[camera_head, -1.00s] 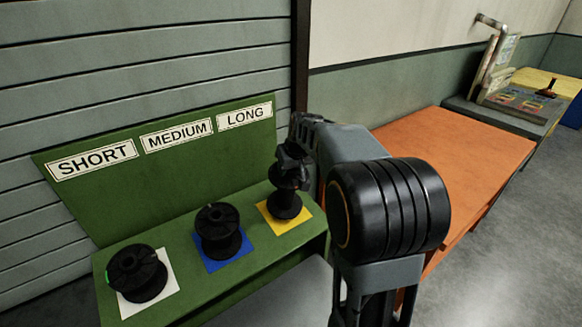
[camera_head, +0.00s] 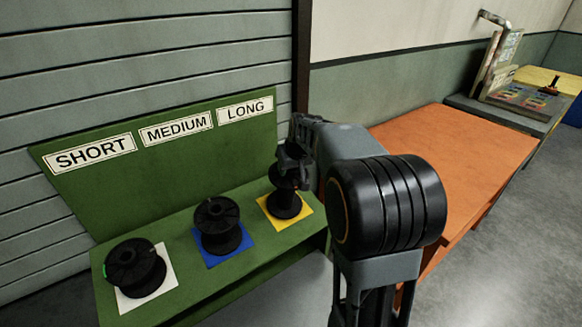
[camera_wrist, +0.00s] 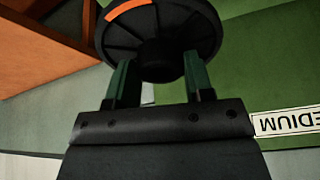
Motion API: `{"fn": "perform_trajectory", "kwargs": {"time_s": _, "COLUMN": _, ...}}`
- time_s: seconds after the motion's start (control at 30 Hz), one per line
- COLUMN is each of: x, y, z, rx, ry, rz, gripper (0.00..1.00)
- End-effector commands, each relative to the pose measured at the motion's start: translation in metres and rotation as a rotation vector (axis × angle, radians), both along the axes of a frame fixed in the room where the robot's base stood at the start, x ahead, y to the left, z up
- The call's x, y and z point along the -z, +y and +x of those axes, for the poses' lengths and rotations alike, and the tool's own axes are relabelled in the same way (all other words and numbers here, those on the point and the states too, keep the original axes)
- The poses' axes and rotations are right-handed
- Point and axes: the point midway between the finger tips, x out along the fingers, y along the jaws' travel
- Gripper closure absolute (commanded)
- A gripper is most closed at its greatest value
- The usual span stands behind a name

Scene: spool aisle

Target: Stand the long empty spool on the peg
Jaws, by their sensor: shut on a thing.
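The long black spool (camera_head: 284,206) stands upright on the yellow square (camera_head: 305,221) under the LONG label. Its upper part is mostly hidden by my gripper (camera_head: 290,162) in the head view. In the wrist view, the spool's round flange (camera_wrist: 185,35) with an orange mark lies just beyond the green fingers of my gripper (camera_wrist: 158,74). The fingers are shut on the spool. A small dark upright, possibly the peg (camera_head: 553,83), shows on the far right bench; it is too small to be sure.
A medium spool (camera_head: 219,225) stands on a blue square and a short spool (camera_head: 135,268) on a white square, both left on the green stand (camera_head: 240,262). An orange table (camera_head: 455,175) is on the right.

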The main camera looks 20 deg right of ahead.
Motion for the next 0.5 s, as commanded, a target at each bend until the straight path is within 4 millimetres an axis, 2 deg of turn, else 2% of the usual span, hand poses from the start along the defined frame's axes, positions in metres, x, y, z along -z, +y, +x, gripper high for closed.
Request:
{"fn": "perform_trajectory", "kwargs": {"time_s": 0.33, "x": 0.0088, "y": 0.0003, "z": 0.0018, "rx": 0.0, "ry": -0.002, "rz": 0.0, "gripper": 0.99}}
{"fn": "perform_trajectory", "kwargs": {"time_s": 0.37, "x": 0.008, "y": 0.0004, "z": 0.0019, "rx": 0.0, "ry": -0.002, "rz": 0.0, "gripper": 0.5}}
{"fn": "perform_trajectory", "kwargs": {"time_s": 0.5, "x": 0.0076, "y": 0.0003, "z": 0.0017, "rx": 0.0, "ry": -0.002, "rz": 0.0, "gripper": 0.37}}
